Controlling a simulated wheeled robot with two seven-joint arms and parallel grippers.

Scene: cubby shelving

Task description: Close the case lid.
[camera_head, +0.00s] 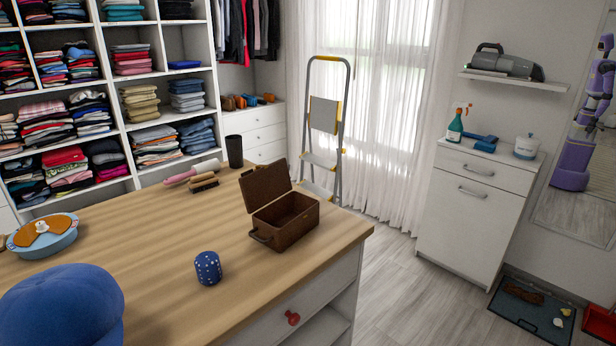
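A brown case (286,222) stands on the wooden table near its right end. Its lid (265,186) is raised, tilted up along the far left side, so the inside of the case shows. A small handle sits on the case's near left end. Neither of my grippers is in the head view. Nothing touches the case or its lid.
The wooden tabletop (160,240) also holds a blue dice-like cup (208,268), a blue cap (62,308), a light blue bowl (42,238), brushes (203,182) and a dark cup (234,151). A stepladder (325,130) stands behind the table.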

